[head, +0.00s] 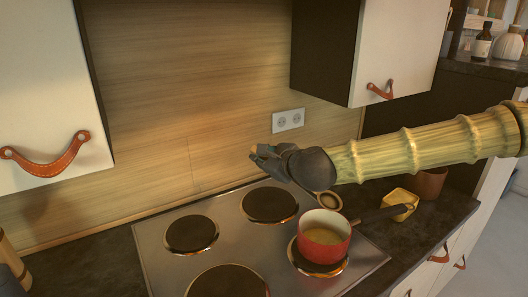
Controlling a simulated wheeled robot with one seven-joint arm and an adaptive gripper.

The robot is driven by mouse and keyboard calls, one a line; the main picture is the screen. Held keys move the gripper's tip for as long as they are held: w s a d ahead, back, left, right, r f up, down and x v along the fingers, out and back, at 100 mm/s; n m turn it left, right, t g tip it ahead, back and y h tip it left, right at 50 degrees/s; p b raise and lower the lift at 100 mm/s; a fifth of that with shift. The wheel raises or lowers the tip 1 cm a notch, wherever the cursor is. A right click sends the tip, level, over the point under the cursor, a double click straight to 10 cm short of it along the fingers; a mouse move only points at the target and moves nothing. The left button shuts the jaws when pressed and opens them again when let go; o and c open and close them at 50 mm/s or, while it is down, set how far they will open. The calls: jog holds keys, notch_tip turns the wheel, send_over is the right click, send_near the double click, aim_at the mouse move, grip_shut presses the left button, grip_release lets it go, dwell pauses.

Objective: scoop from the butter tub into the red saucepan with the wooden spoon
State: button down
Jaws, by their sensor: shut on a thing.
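The red saucepan (323,246) stands on the front right hotplate, its dark handle pointing right. Its inside looks pale yellow; I cannot tell whether that is food or lining. My gripper (268,158) is above and behind the saucepan, seen from its side, with the fingers partly hidden. It is shut on the wooden spoon (328,201), whose bowl shows just above the pan's back rim. Most of the spoon's handle is hidden by my gripper. I cannot tell whether the bowl carries anything. The yellow butter tub (398,207) stands on the dark counter right of the pan, beside its handle.
The hob (222,212) has several hotplates; the others are empty. A brown cup (431,183) stands behind the tub. Wall cabinets with leather pulls hang at left (48,95) and right (352,55). A socket (288,120) is on the wooden backsplash.

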jog(key=shift+r+m+g+y+p, duration=0.3)
jog(key=shift+g+y+p, duration=0.35)
jog(key=shift+p, duration=1.1)
jog(key=shift+r+m+g+y+p, duration=0.3)
jog(key=shift+g+p, duration=0.65)
jog(key=shift+p, duration=0.75)
jog(key=shift+g+y+p, duration=0.25)
jog(key=shift+g+p, duration=0.05)
jog(key=shift+p, duration=0.3)
jog(key=g+p, duration=0.1)
jog(key=p, duration=0.2)
jog(key=shift+m+y, duration=0.3)
jog(key=shift+y, duration=0.1)
